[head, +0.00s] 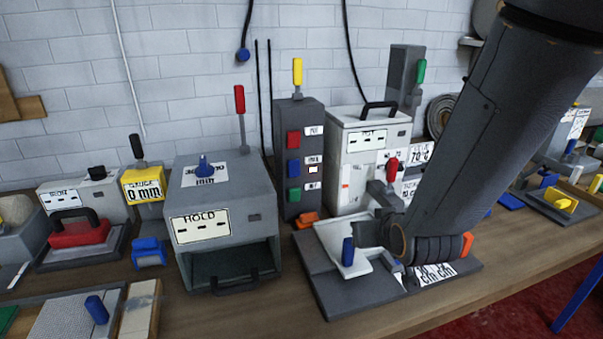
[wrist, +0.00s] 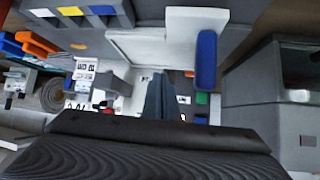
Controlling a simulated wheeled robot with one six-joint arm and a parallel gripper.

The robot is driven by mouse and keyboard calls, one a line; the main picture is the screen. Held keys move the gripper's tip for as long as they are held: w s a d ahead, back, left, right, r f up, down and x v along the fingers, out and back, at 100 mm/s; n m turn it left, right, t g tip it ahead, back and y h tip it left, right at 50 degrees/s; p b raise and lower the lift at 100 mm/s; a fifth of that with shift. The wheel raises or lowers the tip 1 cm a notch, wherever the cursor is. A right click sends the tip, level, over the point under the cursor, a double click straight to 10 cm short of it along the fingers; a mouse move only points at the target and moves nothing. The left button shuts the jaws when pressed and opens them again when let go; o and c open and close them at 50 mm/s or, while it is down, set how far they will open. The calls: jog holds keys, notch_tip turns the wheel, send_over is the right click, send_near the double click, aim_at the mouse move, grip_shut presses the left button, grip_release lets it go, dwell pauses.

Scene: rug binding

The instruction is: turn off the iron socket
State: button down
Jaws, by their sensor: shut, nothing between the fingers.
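A dark switch tower (head: 299,205) stands against the back wall, with a red button (head: 293,139), a blue button (head: 294,167) and a green button (head: 294,194), each beside a small label. A yellow-topped lever rises from it. The labels are too small to read, so I cannot tell which one is the iron socket. My gripper (head: 368,235) is shut and empty, low over the grey press base in front of the white box, right of the tower and apart from it.
A white box (head: 361,165) with a black handle stands right of the tower. A grey box marked HOLD (head: 262,205) stands left. A blue handle (head: 348,252) stands upright on a white plate near my gripper. A red-bodied iron-like tool (head: 79,235) sits far left.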

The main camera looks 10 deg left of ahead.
jog(key=s+a+r+n+t+y+p, duration=0.2)
jog(key=a+r+t+y, duration=0.1)
jog(key=a+r, duration=0.5)
jog(key=a+y, duration=0.1)
jog(key=a, duration=0.2)
jog(key=shift+r+t+y+p, duration=0.3)
jog(key=shift+r, duration=0.05)
jog(key=shift+w+a+f+b, duration=0.1)
jog(key=shift+w+a+b, duration=0.05)
jog(key=shift+b, duration=0.25)
send_near(294, 172)
jog(key=x, duration=0.6)
jog(key=shift+w, duration=0.25)
jog(key=shift+a+f+b, duration=0.1)
jog(key=shift+b, duration=0.3)
